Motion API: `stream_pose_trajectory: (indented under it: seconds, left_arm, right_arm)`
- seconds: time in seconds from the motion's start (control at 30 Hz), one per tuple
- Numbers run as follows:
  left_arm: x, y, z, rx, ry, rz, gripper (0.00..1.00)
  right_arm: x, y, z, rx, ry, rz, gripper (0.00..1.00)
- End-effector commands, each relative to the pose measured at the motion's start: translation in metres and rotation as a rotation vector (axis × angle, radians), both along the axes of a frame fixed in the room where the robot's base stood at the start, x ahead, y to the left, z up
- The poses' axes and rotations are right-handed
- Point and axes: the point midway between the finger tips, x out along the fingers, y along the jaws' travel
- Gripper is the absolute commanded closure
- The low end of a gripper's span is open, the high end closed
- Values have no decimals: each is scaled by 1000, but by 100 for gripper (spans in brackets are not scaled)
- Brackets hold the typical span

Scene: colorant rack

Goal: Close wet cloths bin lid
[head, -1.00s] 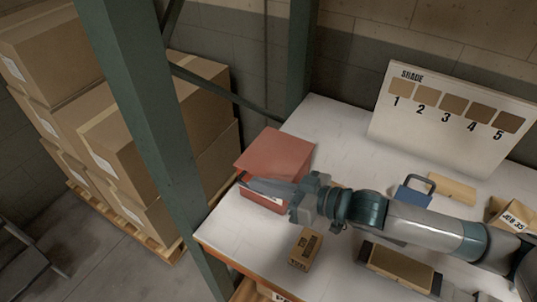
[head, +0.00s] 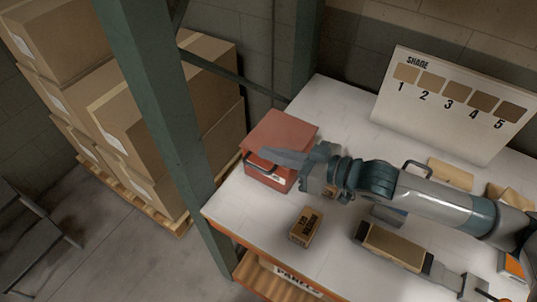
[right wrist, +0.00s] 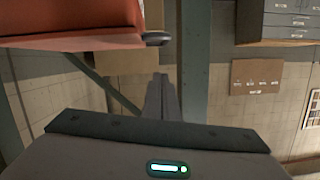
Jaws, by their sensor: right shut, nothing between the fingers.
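The red wet cloths bin (head: 272,178) stands at the table's left back corner, by the green post. Its lid (head: 285,134) lies low over the top and looks level or nearly so; I cannot tell whether a small gap is left. A dark handle (head: 262,163) is at its front. My right gripper (head: 278,158) is shut and empty, its fingertips at the lid's front edge; contact is unclear. In the right wrist view the shut fingers (right wrist: 161,98) point ahead, with part of the red bin (right wrist: 70,25) at upper left. My left gripper is out of view.
A small brown carton (head: 306,228) stands in front of the bin. A holder with a long box (head: 395,246) lies right of it. A shade board (head: 450,105) stands at the back. The green post (head: 165,120) rises at the table's left edge.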

Motion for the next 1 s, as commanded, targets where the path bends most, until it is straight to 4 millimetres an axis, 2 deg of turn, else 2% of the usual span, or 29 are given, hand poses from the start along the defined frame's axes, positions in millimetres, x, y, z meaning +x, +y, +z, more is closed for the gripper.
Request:
stream_pose_trajectory:
  seconds: [0.03,0.5,0.73,1.0]
  left_arm:
    - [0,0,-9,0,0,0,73]
    - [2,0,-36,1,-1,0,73]
    - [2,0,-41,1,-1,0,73]
    - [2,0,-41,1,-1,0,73]
  right_arm:
    - [-4,-7,-5,-2,1,-1,100]
    - [-36,-60,12,-3,0,-1,100]
    - [-44,-72,18,1,1,0,100]
    - [-45,-75,19,1,1,0,100]
